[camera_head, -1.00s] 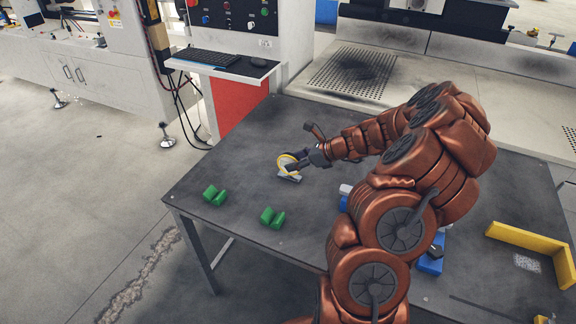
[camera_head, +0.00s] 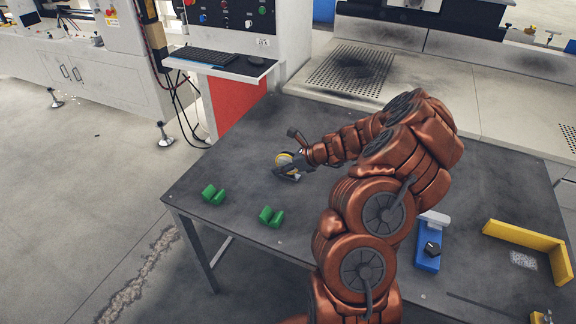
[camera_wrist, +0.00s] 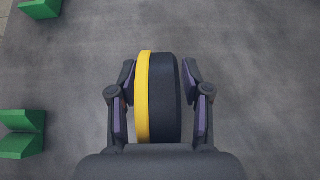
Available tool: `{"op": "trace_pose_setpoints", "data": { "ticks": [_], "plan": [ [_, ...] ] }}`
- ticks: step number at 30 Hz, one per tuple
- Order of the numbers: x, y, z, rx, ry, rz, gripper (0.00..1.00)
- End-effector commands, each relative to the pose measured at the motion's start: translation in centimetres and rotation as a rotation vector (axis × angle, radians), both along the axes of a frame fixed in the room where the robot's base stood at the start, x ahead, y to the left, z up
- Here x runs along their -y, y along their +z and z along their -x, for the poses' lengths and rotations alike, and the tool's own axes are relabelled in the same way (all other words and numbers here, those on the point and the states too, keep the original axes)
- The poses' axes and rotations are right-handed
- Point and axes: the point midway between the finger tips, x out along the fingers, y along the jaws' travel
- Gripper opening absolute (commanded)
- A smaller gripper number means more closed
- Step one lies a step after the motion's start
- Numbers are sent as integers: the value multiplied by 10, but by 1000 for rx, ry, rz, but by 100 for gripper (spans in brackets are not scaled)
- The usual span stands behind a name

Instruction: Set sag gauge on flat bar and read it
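The sag gauge (camera_head: 284,159), a round dial with a yellow rim and dark body, stands on the dark table. In the wrist view the gauge (camera_wrist: 158,97) is seen edge-on, yellow on the left and black on the right. In the head view my gripper (camera_head: 289,168) partly covers the gauge's lower part. I cannot make out a flat bar in either view.
Two green V-shaped blocks (camera_head: 214,194) (camera_head: 271,216) stand near the table's front left edge. A blue fixture (camera_head: 428,262) with a black knob stands right of my arm. A yellow L-shaped fence (camera_head: 525,236) is at the right. The table's middle (camera_head: 240,155) has bare room.

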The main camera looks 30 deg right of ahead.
Motion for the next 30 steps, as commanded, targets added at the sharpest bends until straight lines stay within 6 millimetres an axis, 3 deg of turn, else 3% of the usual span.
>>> {"op": "trace_pose_setpoints", "data": {
  "ticks": [2,12,30],
  "plan": [
    [0,0,0,0,0,0,36],
    [0,0,0,0,-1,-1,1],
    [1,8,0,1,-1,2,0]
  ]
}}
